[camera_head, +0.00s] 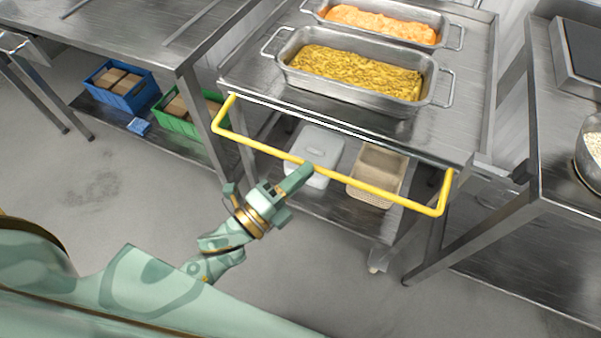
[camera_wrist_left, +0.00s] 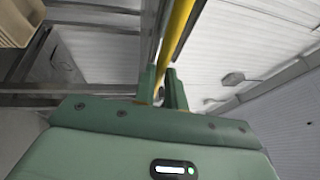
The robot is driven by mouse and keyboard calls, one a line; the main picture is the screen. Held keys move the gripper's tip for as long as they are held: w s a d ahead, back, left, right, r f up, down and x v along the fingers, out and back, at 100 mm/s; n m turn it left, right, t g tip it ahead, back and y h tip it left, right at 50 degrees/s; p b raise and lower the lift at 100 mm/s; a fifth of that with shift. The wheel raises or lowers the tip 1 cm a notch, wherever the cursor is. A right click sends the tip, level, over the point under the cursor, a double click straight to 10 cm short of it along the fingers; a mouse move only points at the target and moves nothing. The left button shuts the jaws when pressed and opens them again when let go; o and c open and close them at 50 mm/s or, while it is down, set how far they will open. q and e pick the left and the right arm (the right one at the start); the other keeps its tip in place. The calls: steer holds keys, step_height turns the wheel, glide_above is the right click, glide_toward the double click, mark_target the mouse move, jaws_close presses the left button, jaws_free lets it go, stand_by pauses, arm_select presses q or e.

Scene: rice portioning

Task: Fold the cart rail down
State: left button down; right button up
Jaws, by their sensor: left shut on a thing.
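The cart rail (camera_head: 397,198) is a yellow bar at the front of the steel cart (camera_head: 330,122). It stands out from the cart's front edge, below the level of the top. My left gripper (camera_head: 301,172) is shut on the rail near the middle of its long bar. In the left wrist view the rail (camera_wrist_left: 178,36) runs up from between the two green fingers (camera_wrist_left: 163,88). The fingers hide the gripped part. My right gripper is in neither view.
On the cart top stand a pan of yellow food (camera_head: 290,75) and a pan of orange food (camera_head: 445,32). A lidded container (camera_head: 318,145) and a tan basket (camera_head: 379,165) sit on the lower shelf. Steel tables flank the cart. The floor in front is clear.

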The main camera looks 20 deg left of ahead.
arm_select(q)
steer(key=c, duration=1.5)
jaws_free()
steer(key=shift+o, duration=0.2)
steer(key=p+v, duration=0.1)
steer(key=v, duration=1.5)
steer(key=shift+s, duration=0.1)
